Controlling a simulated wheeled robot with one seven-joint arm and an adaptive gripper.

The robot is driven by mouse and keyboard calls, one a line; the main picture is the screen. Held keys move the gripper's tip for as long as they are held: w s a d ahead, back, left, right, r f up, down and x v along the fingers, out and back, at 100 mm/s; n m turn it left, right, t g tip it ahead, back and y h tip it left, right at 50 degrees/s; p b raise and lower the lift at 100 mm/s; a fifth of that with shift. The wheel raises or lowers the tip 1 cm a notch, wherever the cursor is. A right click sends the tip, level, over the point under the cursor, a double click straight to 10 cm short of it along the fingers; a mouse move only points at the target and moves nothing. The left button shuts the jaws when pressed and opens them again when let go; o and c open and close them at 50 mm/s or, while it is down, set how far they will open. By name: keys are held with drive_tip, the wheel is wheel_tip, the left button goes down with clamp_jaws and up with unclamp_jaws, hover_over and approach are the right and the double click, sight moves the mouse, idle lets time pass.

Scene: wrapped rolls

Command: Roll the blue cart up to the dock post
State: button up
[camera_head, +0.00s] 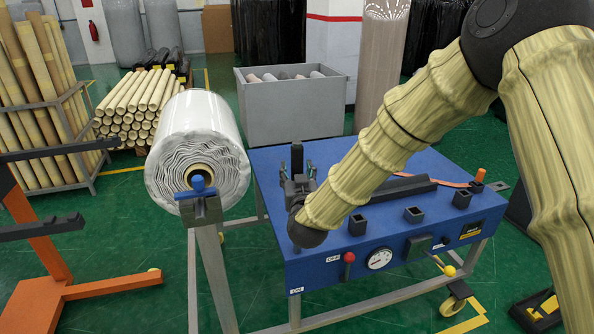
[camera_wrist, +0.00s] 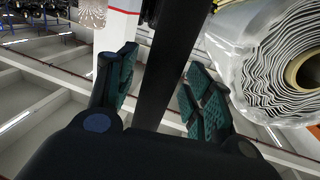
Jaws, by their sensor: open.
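The blue cart (camera_head: 300,262) has a blue top, a front panel with a gauge and a red lever, and a grey frame on castors. A black upright bar (camera_head: 297,155) rises at the left part of its top. My gripper (camera_head: 298,172) is open beside this bar, pointing away from the head camera. In the wrist view a dark bar (camera_wrist: 172,60) stands between my two spread fingers; I cannot tell if either touches it. A grey post with a blue knob (camera_head: 204,225) stands left of the cart, before a wrapped roll. I cannot tell if it is the dock post.
The wrapped roll (camera_head: 200,130) is close to the cart's left side and shows in the wrist view too (camera_wrist: 265,55). An orange frame (camera_head: 70,290) stands at far left. A grey bin (camera_head: 290,105) is behind the cart. Green floor (camera_head: 130,220) is open at left.

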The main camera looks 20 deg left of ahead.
drive_tip(key=shift+w+a, duration=0.1)
drive_tip(key=shift+w, duration=0.1)
clamp_jaws()
idle(0.3)
